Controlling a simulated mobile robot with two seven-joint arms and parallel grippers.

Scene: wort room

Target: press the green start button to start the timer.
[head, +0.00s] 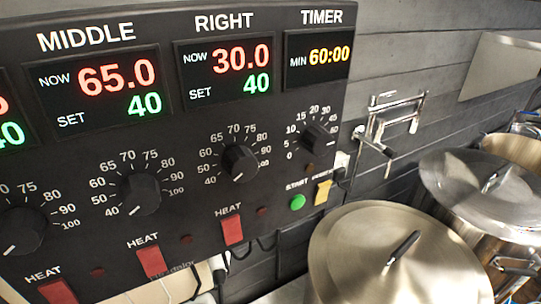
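The green start button (298,202) is a small round button at the lower right of the black control panel (200,110), under the label START. A yellow switch (323,191) sits just to its right. The timer display (318,54) at the panel's top right reads 60:00 MIN in yellow. The timer knob (314,136) is below that display. A small dark lamp (309,168) sits between the knob and the button. Neither gripper is in view.
Several red HEAT switches, such as one under the RIGHT display (231,231), line the panel's lower edge. A large lidded steel pot (397,260) stands at the lower right, with another lidded pot (485,190) behind it. A wall tap (385,125) is right of the panel.

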